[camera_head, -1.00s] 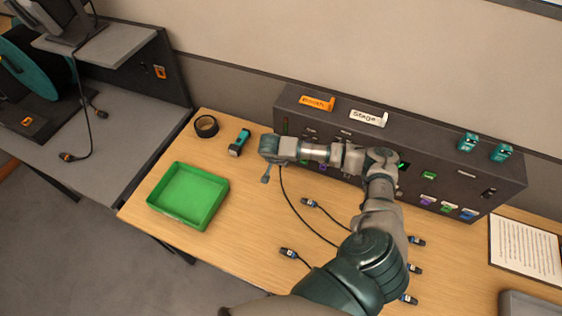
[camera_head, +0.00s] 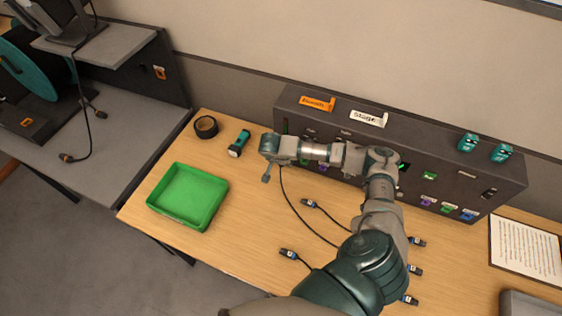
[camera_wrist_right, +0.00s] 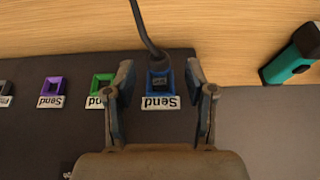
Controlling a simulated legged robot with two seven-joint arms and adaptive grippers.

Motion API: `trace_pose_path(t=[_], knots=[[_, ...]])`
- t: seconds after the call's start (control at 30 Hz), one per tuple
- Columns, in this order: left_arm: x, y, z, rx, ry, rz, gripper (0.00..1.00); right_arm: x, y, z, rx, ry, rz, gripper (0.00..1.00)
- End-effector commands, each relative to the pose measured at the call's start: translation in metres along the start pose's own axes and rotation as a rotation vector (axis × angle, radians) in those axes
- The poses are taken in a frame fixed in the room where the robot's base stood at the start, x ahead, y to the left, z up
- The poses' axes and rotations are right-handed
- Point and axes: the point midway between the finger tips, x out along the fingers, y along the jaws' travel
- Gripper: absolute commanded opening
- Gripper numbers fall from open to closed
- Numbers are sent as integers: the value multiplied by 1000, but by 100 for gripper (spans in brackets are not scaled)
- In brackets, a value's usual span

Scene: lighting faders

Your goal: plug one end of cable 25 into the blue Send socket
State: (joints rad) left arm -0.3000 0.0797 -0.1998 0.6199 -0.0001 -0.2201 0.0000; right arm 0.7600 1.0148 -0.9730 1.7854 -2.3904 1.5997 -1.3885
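The blue Send socket (camera_wrist_right: 149,99) is in the right wrist view, its label (camera_wrist_right: 160,103) upside down. A dark plug (camera_wrist_right: 160,82) sits in the blue frame, its cable (camera_wrist_right: 146,30) running to the picture's top. The number on it is too small to read. My right gripper (camera_wrist_right: 158,68) is open, one finger on each side of the plug, with gaps visible. In the head view, my right gripper (camera_head: 268,172) is at the panel's left end, and this socket is hidden. A cable (camera_head: 295,207) runs from there over the table. My left gripper is out of view.
Purple (camera_wrist_right: 51,87) and green (camera_wrist_right: 101,87) sockets sit beside the blue one. Several loose plugs, one (camera_head: 309,203) mid-table, lie near my arm. A green tray (camera_head: 188,222), a tape roll (camera_head: 206,126) and a teal torch (camera_head: 240,143) are to the left.

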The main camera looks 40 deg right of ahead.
Motion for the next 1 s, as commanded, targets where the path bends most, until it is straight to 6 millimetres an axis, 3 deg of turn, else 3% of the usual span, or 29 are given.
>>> trace_pose_path(t=[0.23, 0.37, 0.8, 1.0], knots=[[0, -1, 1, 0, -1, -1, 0, 0, 0, 2, -2, -2, 1, 56], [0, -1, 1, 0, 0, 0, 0, -11, -1, 2, -2, -3, -1, 56], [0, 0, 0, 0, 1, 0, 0, -99, -1, -1, -1, -3, -2, 56], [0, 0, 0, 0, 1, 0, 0, -115, 0, -1, -2, -4, 0, 56]])
